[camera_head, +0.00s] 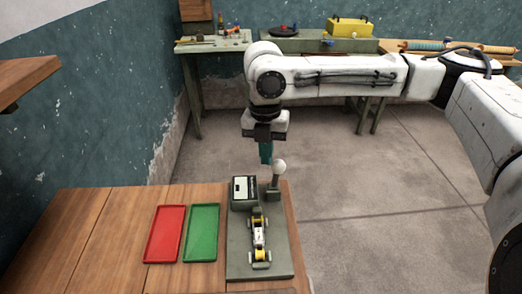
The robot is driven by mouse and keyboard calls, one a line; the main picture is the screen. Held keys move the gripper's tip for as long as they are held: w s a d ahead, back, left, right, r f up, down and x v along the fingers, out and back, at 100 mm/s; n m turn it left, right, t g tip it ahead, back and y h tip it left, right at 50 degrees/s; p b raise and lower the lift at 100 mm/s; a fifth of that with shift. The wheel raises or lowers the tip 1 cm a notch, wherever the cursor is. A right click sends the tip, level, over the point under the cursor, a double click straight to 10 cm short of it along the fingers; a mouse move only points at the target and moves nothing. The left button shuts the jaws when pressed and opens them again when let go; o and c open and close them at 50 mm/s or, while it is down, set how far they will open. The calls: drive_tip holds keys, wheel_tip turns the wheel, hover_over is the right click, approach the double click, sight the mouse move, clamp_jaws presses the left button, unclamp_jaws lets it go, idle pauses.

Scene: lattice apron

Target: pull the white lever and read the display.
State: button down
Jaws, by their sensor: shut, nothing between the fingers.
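The white lever (279,168) has a round white knob on a short stem, on a dark base at the back right of the wooden table. The display (244,190) is a small dark green box with a pale screen, just left of the lever. Its reading is too small to make out. My gripper (266,160) points down with teal fingers shut and empty. In the picture it is just left of the lever's knob; whether they touch I cannot tell.
A red tray (165,234) and a green tray (201,233) lie to the left. Cluttered benches (215,46) stand at the back wall.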

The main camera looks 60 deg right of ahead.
drive_tip(key=s+d+f+t+y+b, duration=0.2)
drive_tip(key=s+d+t+y+b, duration=0.3)
drive_tip(key=b, duration=0.4)
drive_tip(key=shift+s+d+f+t+y, duration=0.4)
drive_tip(key=shift+s+t+y, duration=0.1)
drive_tip(key=shift+s+t, duration=0.7)
drive_tip(key=shift+s, duration=0.1)
drive_tip(key=shift+r, duration=0.1)
